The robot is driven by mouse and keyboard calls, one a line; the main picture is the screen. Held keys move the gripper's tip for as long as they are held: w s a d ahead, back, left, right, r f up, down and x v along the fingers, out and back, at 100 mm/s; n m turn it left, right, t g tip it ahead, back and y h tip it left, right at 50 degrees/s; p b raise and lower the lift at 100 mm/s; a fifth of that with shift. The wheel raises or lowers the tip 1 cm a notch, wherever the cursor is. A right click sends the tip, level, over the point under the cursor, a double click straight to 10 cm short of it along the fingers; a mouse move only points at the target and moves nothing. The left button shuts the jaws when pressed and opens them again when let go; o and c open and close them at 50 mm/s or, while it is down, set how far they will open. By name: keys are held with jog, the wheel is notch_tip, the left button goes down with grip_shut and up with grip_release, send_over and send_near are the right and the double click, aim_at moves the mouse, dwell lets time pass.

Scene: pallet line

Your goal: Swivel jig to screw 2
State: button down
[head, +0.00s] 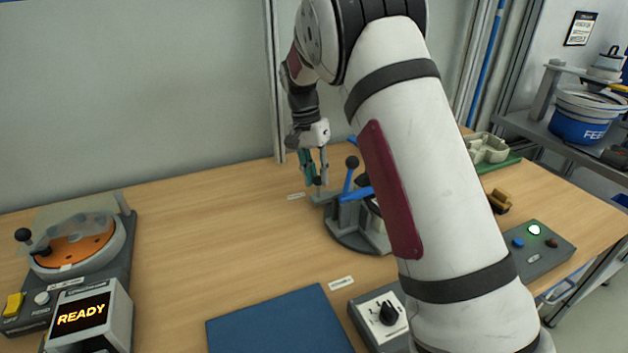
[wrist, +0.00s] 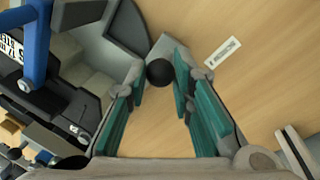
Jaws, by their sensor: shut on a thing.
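The swivel jig (head: 345,238) stands on the wooden table, a grey round-based fixture with blue levers, partly hidden behind my arm. In the wrist view its dark grey base (wrist: 128,28) and a blue lever (wrist: 36,45) are at the upper left. A grey tab sticks out from the base and carries a round black knob (wrist: 159,73). My gripper (head: 316,181), with green finger pads, is shut on this knob at the jig's left side; it also shows in the wrist view (wrist: 160,79). I cannot make out screw 2 or any screw numbers.
A blue mat (head: 278,323) and a grey box with a black dial (head: 388,311) lie at the front. A READY display (head: 82,313) and an orange disc fixture (head: 75,247) stand at left. A button box (head: 541,250) is at right. The table left of the jig is clear.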

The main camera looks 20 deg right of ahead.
jog(key=shift+w+d+m, duration=0.25)
jog(key=shift+w+m, duration=0.05)
jog(key=shift+w, duration=0.05)
jog(key=shift+w+d, duration=0.1)
jog(key=shift+d, duration=0.05)
dwell(0.3)
jog(key=c, duration=1.4)
grip_release()
notch_tip(320, 180, up, 12)
jog(key=w+a, duration=0.1)
jog(key=shift+w+a+f, duration=0.15)
jog(key=shift+w, duration=0.25)
